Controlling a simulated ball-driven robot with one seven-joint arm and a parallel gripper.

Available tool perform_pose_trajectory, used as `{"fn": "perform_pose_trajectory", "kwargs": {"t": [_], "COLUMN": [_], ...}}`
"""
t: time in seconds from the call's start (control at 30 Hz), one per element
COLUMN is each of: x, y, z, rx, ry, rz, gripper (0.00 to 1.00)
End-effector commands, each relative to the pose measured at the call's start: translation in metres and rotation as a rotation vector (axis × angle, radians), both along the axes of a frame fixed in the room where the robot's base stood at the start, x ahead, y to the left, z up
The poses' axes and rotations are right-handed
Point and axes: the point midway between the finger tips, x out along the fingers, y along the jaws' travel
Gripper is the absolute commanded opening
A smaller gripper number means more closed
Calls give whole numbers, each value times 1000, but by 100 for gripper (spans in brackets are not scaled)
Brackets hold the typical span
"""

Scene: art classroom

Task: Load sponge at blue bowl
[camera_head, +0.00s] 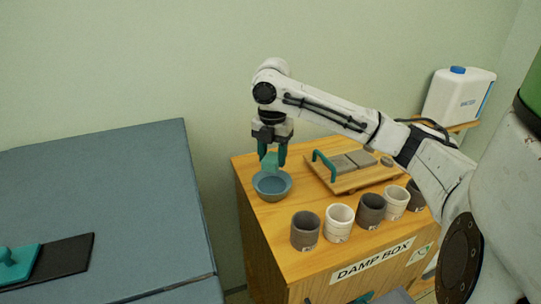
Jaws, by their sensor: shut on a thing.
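My gripper (272,158) points down over the left part of the wooden cabinet top. It is shut on a small teal sponge (270,161), held between its dark teal fingers. The blue bowl (272,192) stands on the cabinet directly below, near its left edge. The sponge is at or just above the bowl's far rim. I cannot tell whether it touches the bowl. The bowl's inside looks empty where it shows.
Several grey and white cups (305,230) line the front of the cabinet (262,222), right of the bowl. A wooden tray (345,184) with a teal handle and grey slabs lies behind them. A white water jug (458,95) stands at back right. A blue-grey table (110,190) is at left.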

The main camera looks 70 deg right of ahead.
Motion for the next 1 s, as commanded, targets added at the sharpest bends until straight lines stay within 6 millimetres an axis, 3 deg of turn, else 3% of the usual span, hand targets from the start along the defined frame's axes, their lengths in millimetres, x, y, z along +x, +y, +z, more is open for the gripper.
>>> {"fn": "perform_pose_trajectory", "kwargs": {"t": [0.27,0.73,1.0], "x": [0,0,0], "y": [-2,-2,-2], "z": [-11,-55,-61], "rx": [0,0,0], "ry": [1,1,1], "rz": [9,8,7], "gripper": [22,22,22]}}
